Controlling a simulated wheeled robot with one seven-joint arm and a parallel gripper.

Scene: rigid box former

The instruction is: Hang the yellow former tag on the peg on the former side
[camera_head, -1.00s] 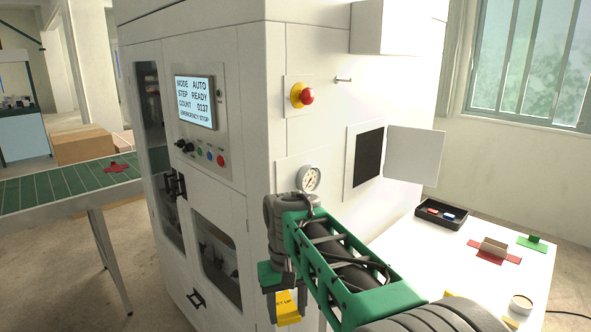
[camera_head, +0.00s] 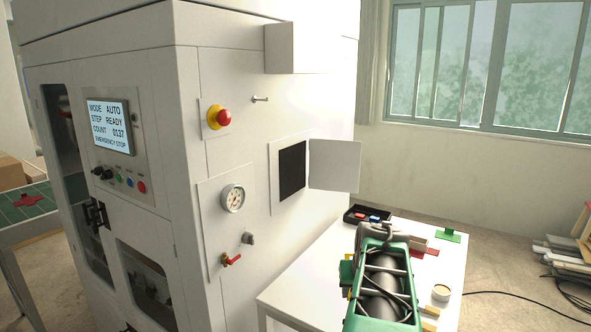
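The peg (camera_head: 260,99) is a short metal pin sticking out of the former's white side wall (camera_head: 235,165), right of the red emergency button. Nothing hangs on it. My gripper (camera_head: 347,290) is low and right of the peg, in front of the white table, largely hidden behind my green arm link. Only a thin sliver of the yellow tag (camera_head: 349,293) shows at the gripper. A second earlier, the tag with its black lettering showed clearly between the fingers. The fingertips are hidden now.
An emergency button (camera_head: 224,117), a gauge (camera_head: 233,197) and a red-handled valve (camera_head: 231,260) project from the side wall. An open panel (camera_head: 335,165) stands out beside a dark opening. The white table (camera_head: 300,282) holds a black tray (camera_head: 349,214) and a round tin (camera_head: 441,292).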

